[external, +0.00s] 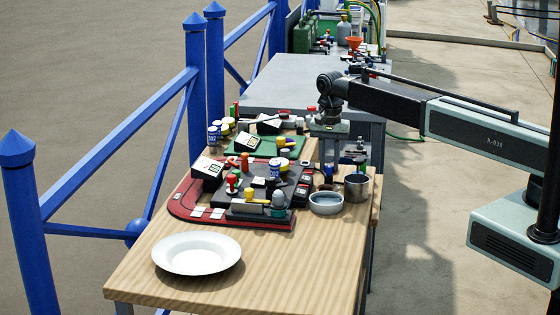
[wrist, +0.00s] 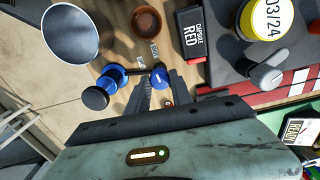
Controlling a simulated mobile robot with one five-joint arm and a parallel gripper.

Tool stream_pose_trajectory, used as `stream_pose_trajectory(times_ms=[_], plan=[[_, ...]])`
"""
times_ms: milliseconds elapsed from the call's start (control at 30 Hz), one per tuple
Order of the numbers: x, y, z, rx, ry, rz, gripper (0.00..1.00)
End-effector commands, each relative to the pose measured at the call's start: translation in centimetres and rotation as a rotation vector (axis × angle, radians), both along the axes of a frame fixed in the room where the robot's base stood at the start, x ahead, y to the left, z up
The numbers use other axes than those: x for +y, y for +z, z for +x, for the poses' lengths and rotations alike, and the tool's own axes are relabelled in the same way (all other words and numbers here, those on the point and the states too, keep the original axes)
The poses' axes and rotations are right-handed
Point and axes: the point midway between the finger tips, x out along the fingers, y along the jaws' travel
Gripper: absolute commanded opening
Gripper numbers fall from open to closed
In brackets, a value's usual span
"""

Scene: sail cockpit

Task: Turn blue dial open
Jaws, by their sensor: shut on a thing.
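The blue dial (wrist: 160,77) shows in the wrist view as a small blue knob at the end of a short dark bar. The bar runs left to a round blue part (wrist: 110,74) with a black knob (wrist: 95,98) beside it. My gripper (wrist: 163,86) is shut on the blue dial, with one dark finger on each side of it. The fingers hide part of it. In the external view my gripper (external: 329,128) points down over the right side of the wooden table, and the dial is too small to make out surely there.
A metal cup (external: 357,188) and a grey bowl (external: 326,203) stand near the table's right edge. A white plate (external: 197,253) lies at the front.

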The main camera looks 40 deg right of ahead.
Motion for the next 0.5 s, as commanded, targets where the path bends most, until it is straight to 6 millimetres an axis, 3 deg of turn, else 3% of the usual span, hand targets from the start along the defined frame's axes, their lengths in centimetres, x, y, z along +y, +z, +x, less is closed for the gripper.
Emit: stream_pose_trajectory(times_ms=[500], plan=[[0.01, -0.01, 0.01, 0.0, 0.447, 0.0, 0.0]])
